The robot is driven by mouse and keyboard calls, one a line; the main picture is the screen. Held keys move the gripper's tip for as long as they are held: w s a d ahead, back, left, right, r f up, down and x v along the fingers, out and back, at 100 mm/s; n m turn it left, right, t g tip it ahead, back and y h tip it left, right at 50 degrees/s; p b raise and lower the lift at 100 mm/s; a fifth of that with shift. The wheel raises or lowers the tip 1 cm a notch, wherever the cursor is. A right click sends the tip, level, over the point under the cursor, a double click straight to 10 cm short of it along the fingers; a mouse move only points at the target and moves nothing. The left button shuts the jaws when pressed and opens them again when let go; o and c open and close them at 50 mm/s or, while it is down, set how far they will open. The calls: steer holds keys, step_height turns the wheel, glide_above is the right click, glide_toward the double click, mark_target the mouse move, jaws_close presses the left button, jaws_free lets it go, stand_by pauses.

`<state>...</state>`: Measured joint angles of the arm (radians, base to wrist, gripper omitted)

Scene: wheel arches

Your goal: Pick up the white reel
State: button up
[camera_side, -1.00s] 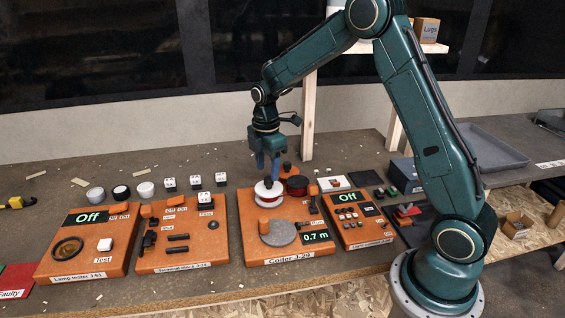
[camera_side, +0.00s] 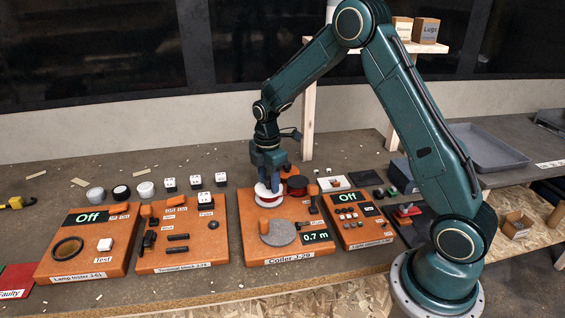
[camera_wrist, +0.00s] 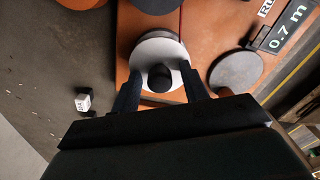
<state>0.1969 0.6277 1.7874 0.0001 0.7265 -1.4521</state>
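The white reel (camera_side: 268,192) sits on the orange Coiler base, with white flanges and a red band between them. In the wrist view its round white top (camera_wrist: 158,48) shows with a black knob (camera_wrist: 160,80) at the centre. My gripper (camera_side: 273,184) is right above the reel, pointing down, its fingers at the height of the reel's top. In the wrist view my gripper (camera_wrist: 160,75) is open, its two fingers apart on either side of the black knob. Whether the fingertips touch the reel cannot be told.
A dark red reel (camera_side: 297,186) stands close behind the white one. The Coiler base (camera_side: 250,240) also carries a grey disc (camera_side: 278,233) and a 0.7 m display (camera_side: 315,237). A terminal block panel (camera_side: 180,255) stands left, another orange panel (camera_side: 352,222) right.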

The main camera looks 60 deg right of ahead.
mark_target(268, 177)
jaws_close()
steer(key=shift+r, duration=0.15)
step_height(268, 177, up, 20)
stand_by(0.7)
steer(key=shift+w+f, duration=0.1)
steer(key=shift+f, duration=0.15)
stand_by(0.3)
